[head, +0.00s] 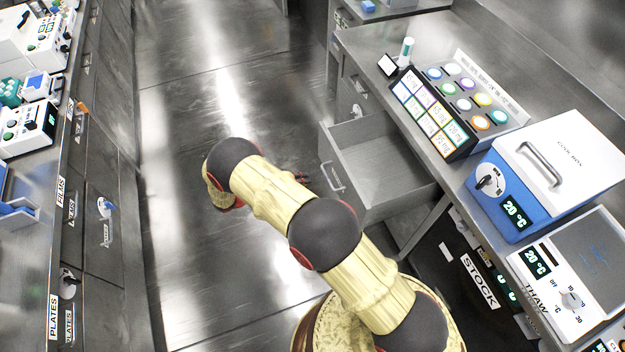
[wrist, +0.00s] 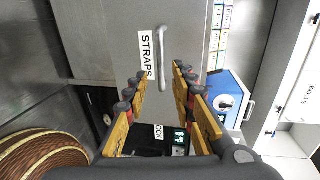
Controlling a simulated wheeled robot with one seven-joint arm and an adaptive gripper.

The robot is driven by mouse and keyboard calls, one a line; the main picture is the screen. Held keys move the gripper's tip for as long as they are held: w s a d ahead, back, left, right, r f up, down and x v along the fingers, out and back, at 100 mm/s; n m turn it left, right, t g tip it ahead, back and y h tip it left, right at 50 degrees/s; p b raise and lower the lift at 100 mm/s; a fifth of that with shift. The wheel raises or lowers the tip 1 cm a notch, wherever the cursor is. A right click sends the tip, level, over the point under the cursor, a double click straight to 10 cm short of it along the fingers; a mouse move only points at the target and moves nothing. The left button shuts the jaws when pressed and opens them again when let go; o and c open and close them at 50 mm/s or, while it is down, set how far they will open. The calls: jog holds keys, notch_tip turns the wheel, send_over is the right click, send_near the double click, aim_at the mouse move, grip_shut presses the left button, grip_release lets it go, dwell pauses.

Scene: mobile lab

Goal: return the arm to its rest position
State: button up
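My arm (head: 265,190) reaches out over the aisle floor, bent at its joints. My gripper (wrist: 158,80) is open in the wrist view, with nothing between its yellow and dark fingers. It faces a grey drawer front (wrist: 190,30) with a bar handle (wrist: 161,45) and a STRAPS label. The handle appears beyond the fingertips, not gripped. In the head view, a pulled-out drawer (head: 375,165) stands open and looks empty inside. Only dark finger parts (head: 302,178) show there, left of the drawer handle (head: 332,178); my arm hides the rest of the gripper.
The right bench (head: 375,40) carries a blue and white cool box (head: 550,165), a thaw unit (head: 575,275) and a rack of coloured discs (head: 465,90). The left bench (head: 75,150) holds white instruments. The aisle floor (head: 200,110) between them is clear.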

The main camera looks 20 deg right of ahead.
jog(key=shift+s+a+r, duration=0.1)
jog(key=shift+a+r, duration=0.05)
jog(key=shift+a, duration=0.55)
jog(key=shift+m, duration=0.3)
